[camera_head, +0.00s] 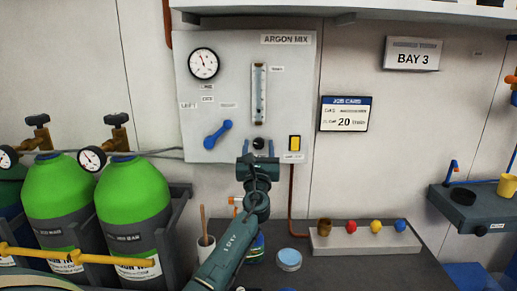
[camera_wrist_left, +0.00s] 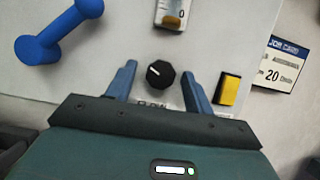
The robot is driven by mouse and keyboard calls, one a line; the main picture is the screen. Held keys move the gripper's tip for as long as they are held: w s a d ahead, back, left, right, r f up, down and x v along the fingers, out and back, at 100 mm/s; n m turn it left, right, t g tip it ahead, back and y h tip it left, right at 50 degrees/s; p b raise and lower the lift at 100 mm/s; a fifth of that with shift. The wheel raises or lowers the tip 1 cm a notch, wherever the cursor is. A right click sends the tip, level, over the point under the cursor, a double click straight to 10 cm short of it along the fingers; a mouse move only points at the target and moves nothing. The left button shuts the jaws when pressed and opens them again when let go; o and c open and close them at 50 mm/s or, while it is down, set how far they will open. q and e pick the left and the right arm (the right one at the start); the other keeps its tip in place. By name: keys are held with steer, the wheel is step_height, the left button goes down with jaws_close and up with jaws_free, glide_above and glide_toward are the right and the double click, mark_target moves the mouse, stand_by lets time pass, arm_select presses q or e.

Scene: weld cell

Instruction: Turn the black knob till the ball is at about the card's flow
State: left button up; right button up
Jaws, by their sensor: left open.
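The black knob (camera_wrist_left: 160,74) sits on the grey gas panel (camera_head: 185,75) below the flow tube. It also shows small in the head view (camera_head: 259,143). My left gripper (camera_wrist_left: 160,82) is open, with one blue finger on each side of the knob and visible gaps between. The flow tube (camera_head: 259,95) stands upright above the knob; its ball is too small to make out. Its lower end shows in the left wrist view (camera_wrist_left: 172,14). The job card (camera_head: 345,114) right of the panel reads 20 L/min. My right gripper is not in view.
A blue lever (camera_head: 218,134) is left of the knob and a yellow switch (camera_head: 295,143) is right of it. A round gauge (camera_head: 204,64) is at the panel's upper left. Green cylinders (camera_head: 133,195) stand left. A bench with a blue-lidded tin (camera_head: 289,260) lies below.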

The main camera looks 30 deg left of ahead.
arm_select(q)
steer(key=shift+c, duration=0.2)
steer(key=c, duration=0.9)
